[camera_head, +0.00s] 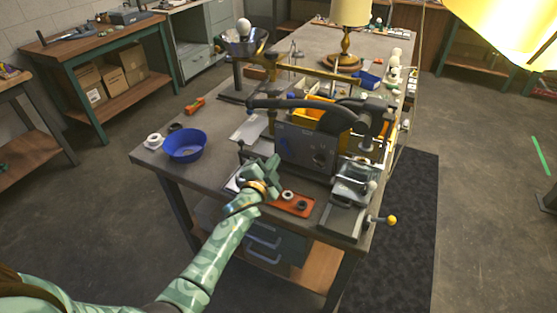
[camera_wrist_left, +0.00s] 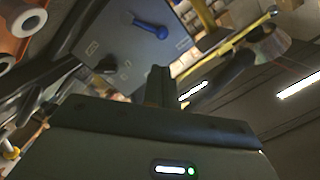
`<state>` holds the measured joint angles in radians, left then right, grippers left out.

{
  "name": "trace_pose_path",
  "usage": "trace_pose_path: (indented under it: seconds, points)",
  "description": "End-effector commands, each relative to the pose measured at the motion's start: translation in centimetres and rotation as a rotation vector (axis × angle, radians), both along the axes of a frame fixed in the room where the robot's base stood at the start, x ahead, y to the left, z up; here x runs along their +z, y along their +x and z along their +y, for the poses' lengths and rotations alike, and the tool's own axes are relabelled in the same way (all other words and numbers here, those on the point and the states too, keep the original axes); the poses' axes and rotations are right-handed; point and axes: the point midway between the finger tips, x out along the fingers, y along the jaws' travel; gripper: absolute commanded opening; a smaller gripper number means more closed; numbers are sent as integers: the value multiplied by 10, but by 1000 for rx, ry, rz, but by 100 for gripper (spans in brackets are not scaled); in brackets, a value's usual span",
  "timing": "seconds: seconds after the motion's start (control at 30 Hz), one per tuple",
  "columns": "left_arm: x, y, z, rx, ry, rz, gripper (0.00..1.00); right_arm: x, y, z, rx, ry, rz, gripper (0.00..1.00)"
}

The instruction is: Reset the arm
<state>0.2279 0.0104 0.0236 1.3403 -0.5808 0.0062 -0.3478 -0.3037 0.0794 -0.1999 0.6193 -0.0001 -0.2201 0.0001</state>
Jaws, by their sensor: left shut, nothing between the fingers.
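My left arm reaches in from the lower left in the head view, its green patterned links ending at the left gripper (camera_head: 266,172). The left gripper is shut and empty, in front of a dark grey machine (camera_head: 308,150) on the workbench. In the left wrist view the closed fingers (camera_wrist_left: 158,86) stand upright in front of the machine's grey panel (camera_wrist_left: 125,40), which carries a blue lever (camera_wrist_left: 150,26). I cannot tell whether the fingers touch anything. My right gripper is not in view.
An orange tray (camera_head: 272,203) with small round parts lies close to the gripper. A blue bowl (camera_head: 184,146) stands to the left. A vise-like device with a yellow knob (camera_head: 391,220) is at the right edge. A lamp (camera_head: 349,14) stands farther back.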

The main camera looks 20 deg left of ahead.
Motion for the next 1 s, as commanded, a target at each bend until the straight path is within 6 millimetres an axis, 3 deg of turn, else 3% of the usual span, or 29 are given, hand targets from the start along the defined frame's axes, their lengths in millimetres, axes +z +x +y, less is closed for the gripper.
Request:
trace_pose_path:
  seconds: [0.67,0.77,1.0]
  points:
    - [-4,-9,6,14,1,23,0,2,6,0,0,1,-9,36]
    - [-15,-37,16,72,4,104,0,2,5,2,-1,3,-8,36]
    - [-36,-159,37,263,-9,431,0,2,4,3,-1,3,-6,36]
